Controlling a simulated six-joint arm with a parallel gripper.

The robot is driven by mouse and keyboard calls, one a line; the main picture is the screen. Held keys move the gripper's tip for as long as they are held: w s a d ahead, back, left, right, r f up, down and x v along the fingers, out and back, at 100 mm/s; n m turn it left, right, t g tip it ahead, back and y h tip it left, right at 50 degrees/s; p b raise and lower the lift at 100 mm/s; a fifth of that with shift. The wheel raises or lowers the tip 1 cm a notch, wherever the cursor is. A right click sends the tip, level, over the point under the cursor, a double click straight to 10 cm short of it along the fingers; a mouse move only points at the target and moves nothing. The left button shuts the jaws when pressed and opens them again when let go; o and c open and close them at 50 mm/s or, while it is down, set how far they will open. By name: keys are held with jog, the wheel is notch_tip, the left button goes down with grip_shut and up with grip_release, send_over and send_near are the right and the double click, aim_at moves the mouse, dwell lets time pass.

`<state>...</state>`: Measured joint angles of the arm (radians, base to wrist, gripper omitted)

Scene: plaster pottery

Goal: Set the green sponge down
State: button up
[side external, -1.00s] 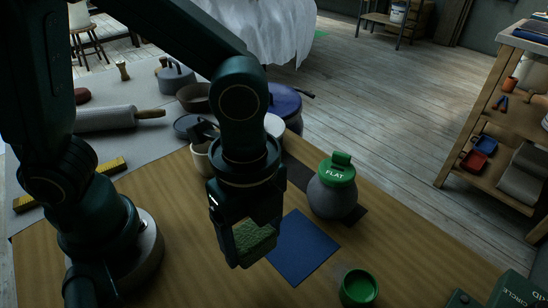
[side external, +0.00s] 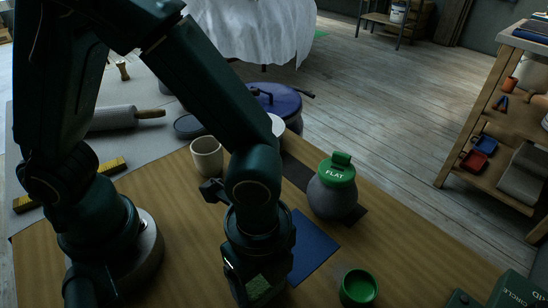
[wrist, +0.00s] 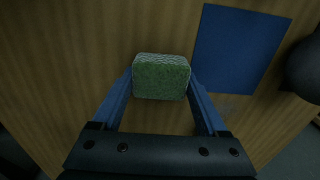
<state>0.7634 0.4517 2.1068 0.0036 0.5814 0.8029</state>
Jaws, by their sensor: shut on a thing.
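The green sponge (side external: 258,289) is between the jaws of my gripper (side external: 257,291), low over the wooden table at the front. In the wrist view the sponge (wrist: 161,77) shows a green face and a paler edge, with the fingers of my gripper (wrist: 161,88) shut on its two sides. I cannot tell whether the sponge touches the table. A flat blue square (side external: 312,247) lies on the table behind and to the right of my gripper in the side view. The blue square (wrist: 238,48) is right of the sponge in the wrist view, apart from it.
A grey jar with a green lid marked FLAT (side external: 333,187) stands on a dark strip behind the blue square. A small green cup (side external: 358,288) is right of my gripper. A cream mug (side external: 207,156) stands behind. Bare wood (side external: 180,245) lies to the left.

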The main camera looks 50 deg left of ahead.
aim_at(263, 280)
jog(key=o, duration=1.3)
jog(key=shift+o, duration=0.2)
jog(key=shift+r, duration=0.1)
notch_tip(263, 280, up, 11)
jog(key=a+r+n+t, duration=0.2)
jog(key=a+n, duration=0.6)
jog(key=n, duration=0.1)
jog(key=a+r+n+t, duration=0.2)
jog(key=a+n+t, duration=0.1)
jog(key=a+n, duration=0.5)
jog(key=shift+w+n+t, duration=0.3)
jog(key=shift+w+n, duration=0.1)
jog(key=shift+n, duration=0.1)
